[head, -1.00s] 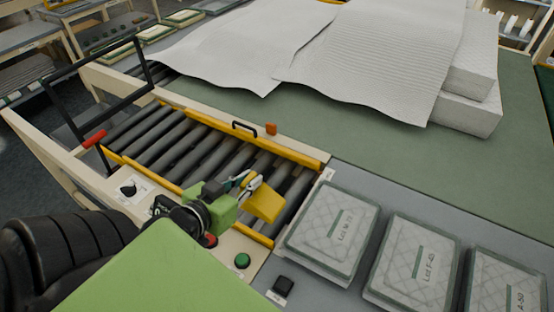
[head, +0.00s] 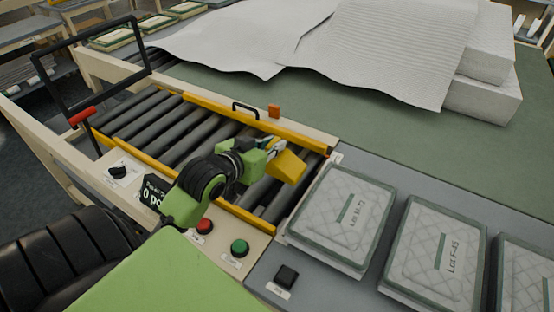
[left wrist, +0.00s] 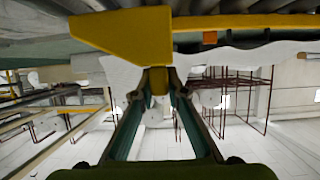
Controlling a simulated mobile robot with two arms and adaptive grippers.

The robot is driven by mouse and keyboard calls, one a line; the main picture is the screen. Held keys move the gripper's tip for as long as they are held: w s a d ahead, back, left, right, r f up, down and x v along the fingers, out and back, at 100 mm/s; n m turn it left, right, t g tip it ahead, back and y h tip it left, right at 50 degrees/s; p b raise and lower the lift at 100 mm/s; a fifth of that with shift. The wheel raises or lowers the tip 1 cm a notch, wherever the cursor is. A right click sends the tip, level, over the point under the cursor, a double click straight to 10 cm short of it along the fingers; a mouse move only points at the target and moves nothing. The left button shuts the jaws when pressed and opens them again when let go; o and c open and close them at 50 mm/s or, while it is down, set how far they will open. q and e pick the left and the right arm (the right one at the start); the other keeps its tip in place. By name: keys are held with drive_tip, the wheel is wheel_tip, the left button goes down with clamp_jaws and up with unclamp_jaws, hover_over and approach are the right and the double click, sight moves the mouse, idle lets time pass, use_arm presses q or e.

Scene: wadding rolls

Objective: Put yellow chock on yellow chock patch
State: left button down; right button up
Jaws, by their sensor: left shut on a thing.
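The yellow chock (head: 288,167) is a wedge-shaped block held in my left gripper (head: 270,152), above the right end of the roller conveyor. In the left wrist view the chock (left wrist: 125,36) fills the upper middle, and the fingers of the left gripper (left wrist: 158,82) are closed on its narrow lower part. Yellow rails run along both sides of the rollers. I cannot make out a separate yellow chock patch. My right gripper is not in view.
Grey rollers (head: 180,128) lie below and left of the gripper. Packaged pads (head: 343,215) lie to the right. Red (head: 204,225) and green (head: 240,247) buttons are on the near panel. White wadding sheets (head: 380,50) cover the green table.

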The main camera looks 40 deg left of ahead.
sight(277, 155)
use_arm(q)
drive_tip(key=shift+w+a+f, duration=0.2)
drive_tip(key=shift+w+f, duration=0.7)
drive_tip(key=shift+f, duration=0.05)
drive_tip(key=shift+w+f, duration=0.2)
drive_tip(key=shift+f, duration=1.6)
drive_tip(key=shift+f, duration=0.15)
drive_tip(key=c, duration=2)
unclamp_jaws()
